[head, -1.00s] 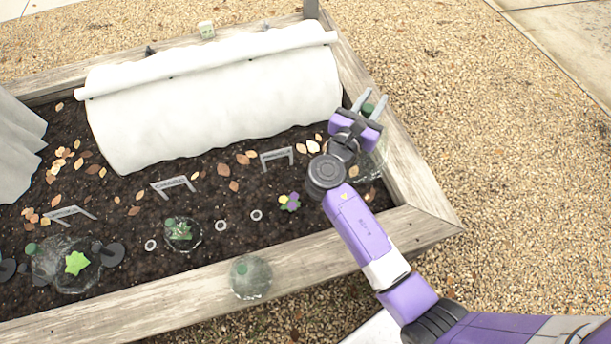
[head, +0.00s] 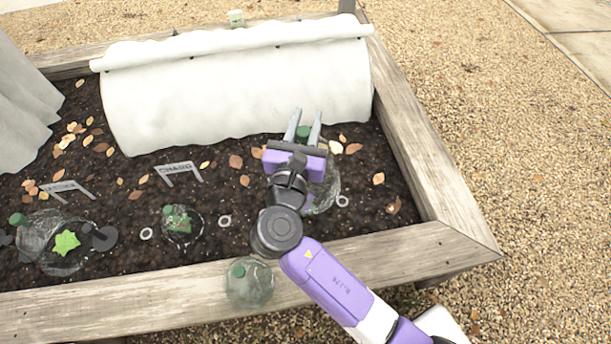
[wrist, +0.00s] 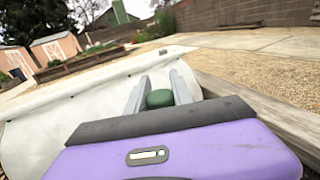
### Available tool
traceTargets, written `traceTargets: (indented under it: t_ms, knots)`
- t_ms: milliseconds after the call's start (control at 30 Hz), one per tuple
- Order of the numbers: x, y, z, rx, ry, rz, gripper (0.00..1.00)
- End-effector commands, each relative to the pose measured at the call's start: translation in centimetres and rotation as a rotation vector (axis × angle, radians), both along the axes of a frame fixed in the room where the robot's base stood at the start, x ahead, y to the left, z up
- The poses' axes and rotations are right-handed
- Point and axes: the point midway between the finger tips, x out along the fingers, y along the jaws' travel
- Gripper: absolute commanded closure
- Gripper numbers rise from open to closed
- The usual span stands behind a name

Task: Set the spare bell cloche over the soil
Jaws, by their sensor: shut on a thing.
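My gripper (head: 305,126) is shut on the green knob (wrist: 160,98) of a clear bell cloche (head: 327,188). The knob shows between the two grey fingers in the wrist view. The cloche hangs beneath my gripper over the dark soil (head: 262,148) at the bed's right part. My wrist hides much of it. I cannot tell if its rim touches the soil. A bit of purple shows near its lower left edge. Another clear cloche with a green knob (head: 250,283) is at the front timber edge (head: 150,305).
Two cloches stand on the soil at left, one over a bright green plant (head: 65,242), one over a small plant (head: 178,220). A white fleece tunnel (head: 230,90) lies behind my gripper. Small rings (head: 342,201), label stakes (head: 178,169) and leaves dot the soil.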

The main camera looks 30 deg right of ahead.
Motion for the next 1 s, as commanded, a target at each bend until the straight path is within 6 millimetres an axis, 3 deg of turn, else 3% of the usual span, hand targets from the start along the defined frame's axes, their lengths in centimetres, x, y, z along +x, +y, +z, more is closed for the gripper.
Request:
traceTargets:
  t_ms: [33,333,667,900,1000]
  knots:
    - [0.0,0.0,-2.0,-0.002,0.003,0.0,1.0]
    - [0.0,0.0,-8.8,-0.001,0.0,0.0,1.0]
    - [0.0,0.0,-11.2,-0.001,-0.002,0.0,1.0]
    - [0.0,0.0,-14.7,0.0,0.0,0.0,1.0]
    - [0.0,0.0,-15.0,-0.001,-0.002,0.0,1.0]
